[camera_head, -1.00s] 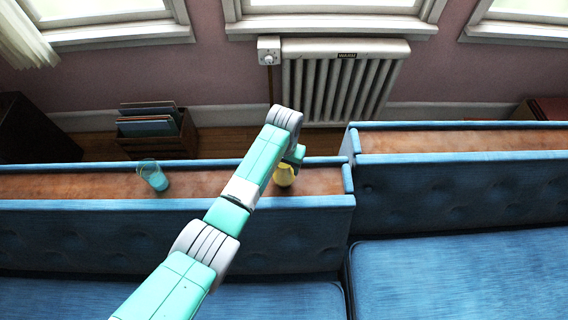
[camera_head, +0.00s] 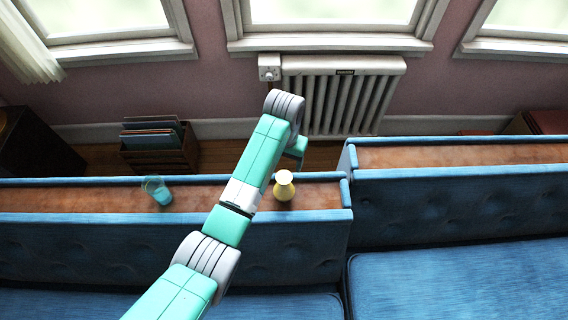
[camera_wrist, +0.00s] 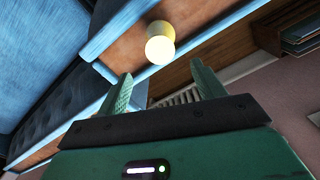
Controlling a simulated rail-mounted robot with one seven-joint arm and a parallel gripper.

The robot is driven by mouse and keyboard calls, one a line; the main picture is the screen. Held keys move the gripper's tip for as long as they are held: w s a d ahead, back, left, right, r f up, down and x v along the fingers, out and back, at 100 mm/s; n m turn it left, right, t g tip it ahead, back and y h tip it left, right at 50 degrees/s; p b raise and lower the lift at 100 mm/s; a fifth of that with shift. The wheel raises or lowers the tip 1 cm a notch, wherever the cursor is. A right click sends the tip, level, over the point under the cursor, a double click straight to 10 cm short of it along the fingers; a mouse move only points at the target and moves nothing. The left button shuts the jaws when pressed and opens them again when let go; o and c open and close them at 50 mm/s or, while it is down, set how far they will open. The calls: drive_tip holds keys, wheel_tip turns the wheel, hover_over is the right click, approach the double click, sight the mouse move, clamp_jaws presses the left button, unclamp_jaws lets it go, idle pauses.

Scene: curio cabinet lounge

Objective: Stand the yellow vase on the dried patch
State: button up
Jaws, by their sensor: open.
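The yellow vase (camera_head: 284,188) stands upright on the brown top of the lower blue bench back, near its right end. It has a pale round top. It also shows in the wrist view (camera_wrist: 160,42), beyond the fingertips and apart from them. My gripper (camera_wrist: 162,80) is open and empty, with its two green fingers spread. In the head view my gripper is mostly hidden behind my arm, just behind and above the vase. I cannot make out a dried patch; the brown ledge (camera_head: 320,197) has uneven, mottled colouring.
A glass with blue contents (camera_head: 157,191) is on the same ledge to the left. A higher blue bench back (camera_head: 460,154) adjoins on the right. A radiator (camera_head: 342,95) and a crate of records (camera_head: 158,147) stand by the wall. The ledge between glass and arm looks clear.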

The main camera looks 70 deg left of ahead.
idle(0.4)
drive_tip(key=w+d+r+m+t+y, duration=0.2)
drive_tip(key=w+d+r+t, duration=0.2)
drive_tip(key=w+d+r, duration=0.35)
drive_tip(key=w+d+r+m+t+y, duration=0.2)
drive_tip(key=w+d+r+t, duration=0.15)
drive_tip(key=w+r, duration=0.65)
drive_tip(key=w+d+r+m+t, duration=0.1)
drive_tip(key=w+d+r+t, duration=0.2)
drive_tip(key=d+r, duration=0.35)
drive_tip(key=w+d+r+m+t, duration=0.1)
drive_tip(key=w+d+r+t, duration=0.15)
drive_tip(key=d+r, duration=0.4)
drive_tip(key=s+d+r+m+t+h, duration=0.1)
drive_tip(key=s+d+r+t, duration=0.2)
drive_tip(key=d+r, duration=0.4)
drive_tip(key=s+d+r+m+t+h, duration=0.1)
drive_tip(key=s+d+r+t, duration=0.2)
drive_tip(key=r, duration=0.5)
drive_tip(key=s+d+r+m+t+h, duration=0.1)
drive_tip(key=s+d+r+t+h, duration=0.1)
drive_tip(key=s+d+r+t, duration=0.65)
wheel_tip(320, 180, up, 30)
drive_tip(key=s+g+p, duration=0.2)
drive_tip(key=s+p, duration=0.1)
drive_tip(key=p, duration=2.4)
drive_tip(key=shift+d+r+g, duration=0.25)
drive_tip(key=shift+d+g, duration=0.1)
drive_tip(key=shift+d, duration=0.05)
